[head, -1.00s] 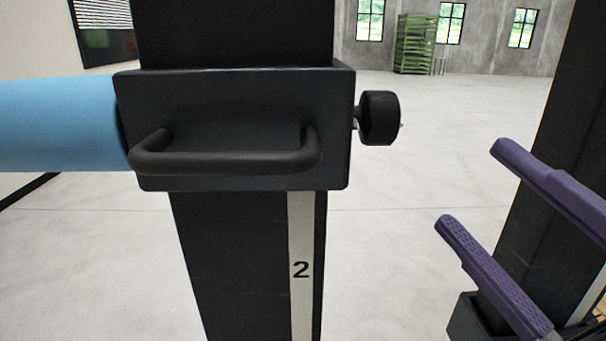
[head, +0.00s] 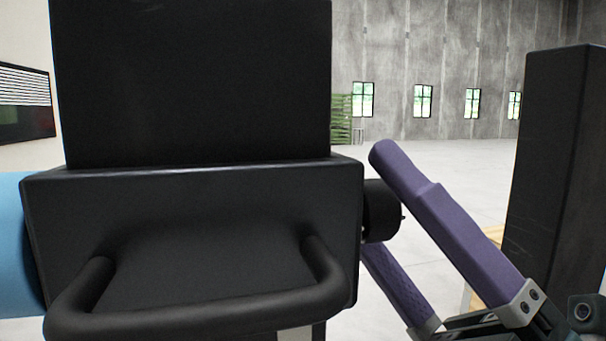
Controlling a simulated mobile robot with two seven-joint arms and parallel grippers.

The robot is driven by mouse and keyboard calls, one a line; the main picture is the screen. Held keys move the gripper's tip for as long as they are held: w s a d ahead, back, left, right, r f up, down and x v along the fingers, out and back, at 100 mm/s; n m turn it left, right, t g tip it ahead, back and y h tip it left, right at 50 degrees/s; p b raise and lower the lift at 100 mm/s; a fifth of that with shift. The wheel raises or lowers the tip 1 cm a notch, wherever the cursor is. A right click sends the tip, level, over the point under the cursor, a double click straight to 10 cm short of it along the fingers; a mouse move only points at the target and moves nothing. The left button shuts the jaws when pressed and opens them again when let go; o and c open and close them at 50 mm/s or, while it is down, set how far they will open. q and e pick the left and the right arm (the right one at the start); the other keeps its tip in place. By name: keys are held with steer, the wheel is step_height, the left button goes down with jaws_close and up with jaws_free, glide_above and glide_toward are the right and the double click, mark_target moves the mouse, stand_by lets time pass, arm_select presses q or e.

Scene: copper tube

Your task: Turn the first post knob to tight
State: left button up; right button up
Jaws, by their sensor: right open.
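The black post knob (head: 378,212) sticks out of the right side of the dark sliding block (head: 200,215) on the near post (head: 195,85). Only part of it shows, beside the block's edge. My right gripper (head: 376,203) is open, with its purple fingers coming up from the lower right. One finger passes above and right of the knob; the other is below it, its tip partly hidden behind the block. The knob lies between the fingers in the picture. I cannot tell whether either finger touches it. My left gripper is not in view.
A curved black handle (head: 210,318) juts from the block's front. A blue padded roll (head: 14,245) is at the left of the block. A second dark post (head: 560,150) stands at right, close to my right arm. Open floor lies behind.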

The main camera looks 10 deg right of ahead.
steer(key=shift+w+a+r, duration=0.15)
steer(key=shift+w, duration=0.05)
jaws_close()
stand_by(0.6)
